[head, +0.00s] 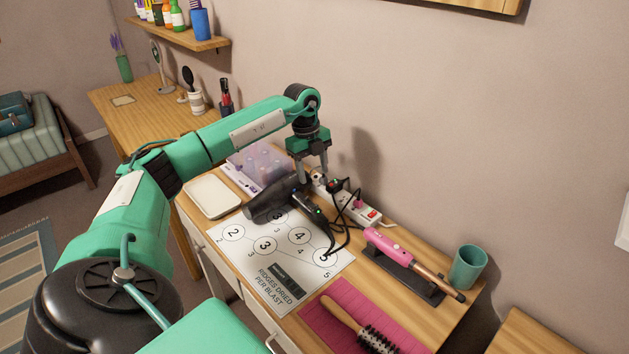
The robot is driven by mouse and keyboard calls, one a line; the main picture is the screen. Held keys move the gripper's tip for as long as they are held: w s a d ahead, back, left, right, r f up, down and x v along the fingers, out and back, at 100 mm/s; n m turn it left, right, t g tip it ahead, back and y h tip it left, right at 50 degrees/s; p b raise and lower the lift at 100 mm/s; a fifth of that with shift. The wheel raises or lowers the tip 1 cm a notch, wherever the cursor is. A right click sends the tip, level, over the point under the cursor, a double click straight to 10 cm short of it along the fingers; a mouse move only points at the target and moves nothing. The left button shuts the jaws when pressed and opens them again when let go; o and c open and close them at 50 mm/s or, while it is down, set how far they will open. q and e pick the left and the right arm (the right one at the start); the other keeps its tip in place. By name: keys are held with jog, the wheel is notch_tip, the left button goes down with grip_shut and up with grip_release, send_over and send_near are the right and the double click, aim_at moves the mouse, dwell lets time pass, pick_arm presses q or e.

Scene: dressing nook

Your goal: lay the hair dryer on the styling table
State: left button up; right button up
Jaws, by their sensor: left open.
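The black hair dryer (272,200) lies on its side on the wooden styling table (375,290), partly over a white printed sheet (262,246). Its barrel points to the lower left and its handle runs to the lower right. A black cord loops from the handle toward a white power strip (357,208). My left gripper (310,178) points down, open, at the rear end of the dryer's barrel. I cannot tell whether its fingers touch the dryer. My right gripper is out of view.
A purple clear box (262,162) and white tray (212,196) lie behind and left. A pink curling iron (388,244) on a black rest, a teal cup (467,267) and a round brush (362,328) on a pink mat (328,322) crowd the right.

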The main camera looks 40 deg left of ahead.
pick_arm(q)
notch_tip(320, 180, up, 8)
jog(key=a, duration=0.1)
jog(key=shift+s+b, duration=0.15)
jog(key=shift+b, duration=0.15)
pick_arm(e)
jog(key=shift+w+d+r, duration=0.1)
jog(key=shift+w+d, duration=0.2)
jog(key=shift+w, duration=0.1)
